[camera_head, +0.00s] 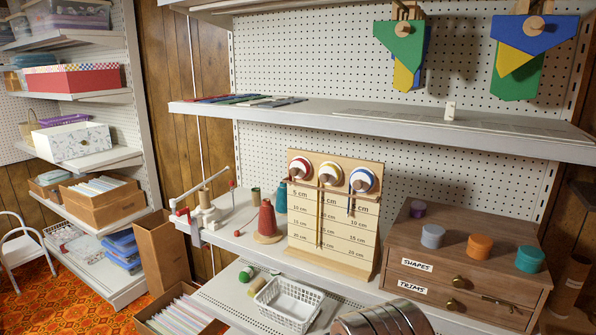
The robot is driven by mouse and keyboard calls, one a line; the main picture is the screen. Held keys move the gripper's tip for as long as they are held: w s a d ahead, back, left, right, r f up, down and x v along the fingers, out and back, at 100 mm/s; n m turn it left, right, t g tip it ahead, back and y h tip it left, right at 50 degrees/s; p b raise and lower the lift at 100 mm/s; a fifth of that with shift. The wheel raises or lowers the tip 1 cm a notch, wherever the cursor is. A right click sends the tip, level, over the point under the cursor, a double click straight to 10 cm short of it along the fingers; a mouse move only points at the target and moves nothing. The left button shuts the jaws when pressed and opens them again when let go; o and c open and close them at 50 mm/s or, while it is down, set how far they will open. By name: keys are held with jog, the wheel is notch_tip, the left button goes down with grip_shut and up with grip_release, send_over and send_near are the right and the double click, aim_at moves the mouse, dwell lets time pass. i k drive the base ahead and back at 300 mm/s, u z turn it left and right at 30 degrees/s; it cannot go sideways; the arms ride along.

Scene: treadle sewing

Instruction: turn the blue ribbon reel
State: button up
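The blue ribbon reel (363,179) is the rightmost of three reels on an upright wooden measuring board (334,240). It has a white face with a blue rim and a brown knob at its centre. A short blue ribbon end (350,206) hangs below it near the 5 cm line. The yellow reel (331,174) is in the middle, with a longer yellow ribbon hanging down the board. The red reel (299,167) is at the left. A thin wooden bar crosses just below the reels.
The board stands on a grey shelf, with a red thread cone (267,219) to its left. A brown drawer chest (466,262) with several coloured spools stands close on its right. An upper shelf (390,122) overhangs the area. A white basket (289,303) sits below.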

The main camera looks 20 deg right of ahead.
aim_at(363, 180)
jog(key=k, duration=1.25)
jog(key=u, duration=0.25)
jog(key=i, duration=0.8)
jog(key=u, duration=0.65)
jog(key=i, duration=0.65)
jog(key=u, duration=0.25)
